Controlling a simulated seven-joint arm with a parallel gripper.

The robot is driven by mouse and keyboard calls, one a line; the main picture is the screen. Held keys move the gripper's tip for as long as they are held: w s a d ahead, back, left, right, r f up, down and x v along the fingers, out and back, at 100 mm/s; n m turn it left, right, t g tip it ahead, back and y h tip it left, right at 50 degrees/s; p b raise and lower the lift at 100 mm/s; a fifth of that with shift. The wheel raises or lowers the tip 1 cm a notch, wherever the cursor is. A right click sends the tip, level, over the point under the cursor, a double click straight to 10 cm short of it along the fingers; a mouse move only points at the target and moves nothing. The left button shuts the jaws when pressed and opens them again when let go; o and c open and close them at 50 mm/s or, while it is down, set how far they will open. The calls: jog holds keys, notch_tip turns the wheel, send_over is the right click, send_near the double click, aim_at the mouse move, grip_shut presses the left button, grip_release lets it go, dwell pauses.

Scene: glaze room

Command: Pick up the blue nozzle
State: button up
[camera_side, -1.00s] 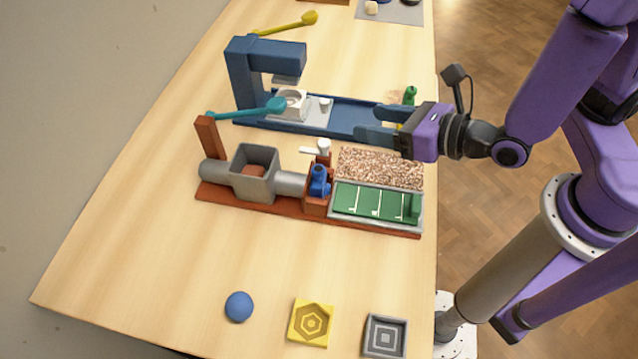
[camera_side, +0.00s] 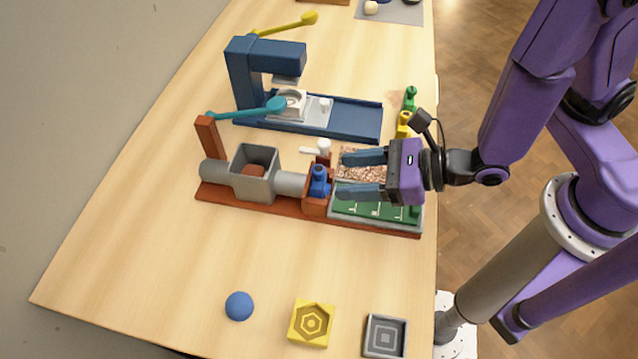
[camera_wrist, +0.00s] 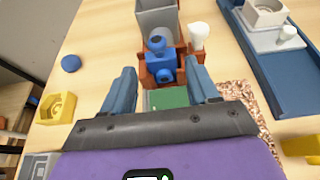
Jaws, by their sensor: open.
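The blue nozzle (camera_side: 319,181) sits upright in the brown holder at the end of the grey extruder barrel. It also shows in the wrist view (camera_wrist: 161,64), just beyond my fingertips and between their lines. My gripper (camera_side: 341,176) is open and empty, to the right of the nozzle and above the green board (camera_side: 372,203). In the wrist view my gripper (camera_wrist: 163,76) has its two blue-grey fingers spread either side of the green board, pointing toward the nozzle. I cannot tell the exact gap to the nozzle.
Yellow (camera_side: 404,122) and green nozzles (camera_side: 410,97) stand at the table's right edge. A blue press (camera_side: 265,60) is behind.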

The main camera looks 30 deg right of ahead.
aim_at(323, 178)
jog(key=shift+x, duration=2.5)
jog(key=c, duration=0.8)
